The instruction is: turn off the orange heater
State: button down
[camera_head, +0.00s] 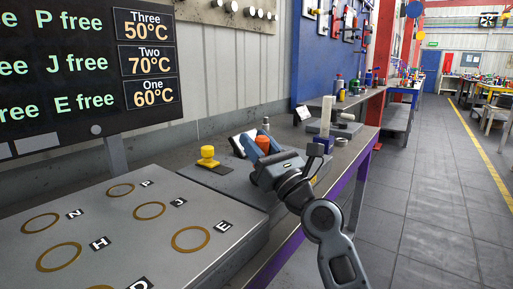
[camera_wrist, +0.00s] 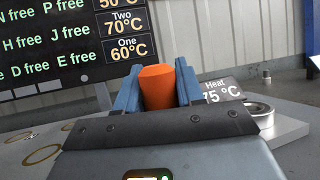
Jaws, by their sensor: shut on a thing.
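An orange knob-like piece (camera_wrist: 157,88) stands between the blue fingers of my gripper (camera_wrist: 158,80) in the wrist view. The fingers touch its sides, and its lower part is hidden behind my gripper body. In the head view the same orange knob (camera_head: 262,142) shows between the fingers of my gripper (camera_head: 259,139), at the bench. A sign reading "Heat" and "75 °C" (camera_wrist: 222,91) stands just behind it to the right. Most of the heater body is hidden by my gripper and wrist.
A yellow knob (camera_head: 207,153) on a dark plate stands left of my gripper. A grey plate with lettered rings (camera_head: 150,210) fills the near left. A dark board (camera_head: 80,65) lists free places and temperatures. A white post (camera_head: 326,115) stands behind right. The aisle floor is clear.

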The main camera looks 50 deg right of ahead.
jog(key=c, duration=0.8)
grip_release()
jog(key=shift+s+a+f, duration=0.1)
jog(key=shift+s+f, duration=0.25)
jog(key=shift+s, duration=0.05)
jog(key=s+a, duration=0.1)
jog(key=s, duration=0.3)
jog(key=s+a, duration=0.1)
jog(key=s, duration=0.3)
jog(key=s+b, duration=0.1)
jog(key=s, duration=0.3)
jog(key=shift+a, duration=0.4)
